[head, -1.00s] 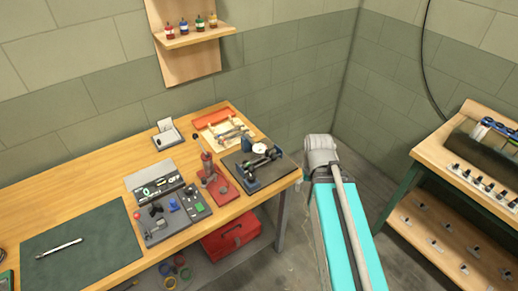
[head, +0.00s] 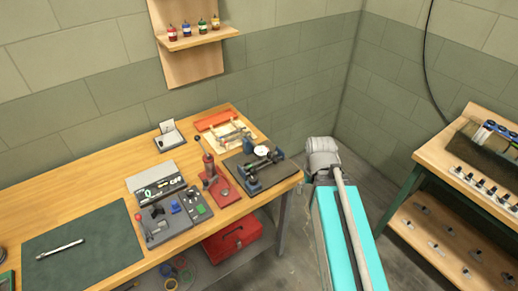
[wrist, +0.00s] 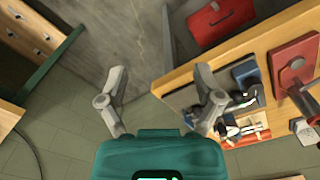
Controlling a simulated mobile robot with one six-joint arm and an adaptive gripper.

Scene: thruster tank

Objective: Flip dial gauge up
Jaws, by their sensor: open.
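The dial gauge (head: 261,151) has a white round face and sits on a stand with blue and dark metal parts. It stands on a dark plate (head: 236,163) at the right end of the wooden bench. In the wrist view the white face (wrist: 232,131) shows partly, close to the right finger. My gripper (wrist: 160,72) is open and empty in the wrist view, with its fingers spread apart. The right finger overlaps the plate and stand in the picture; I cannot tell whether it touches them. My gripper's fingers do not show in the head view.
A red press (head: 215,182) stands left of the plate, and a wooden tray (head: 228,135) lies behind it. A red toolbox (head: 232,240) sits under the bench (head: 110,183). A second bench (head: 468,165) is at the right.

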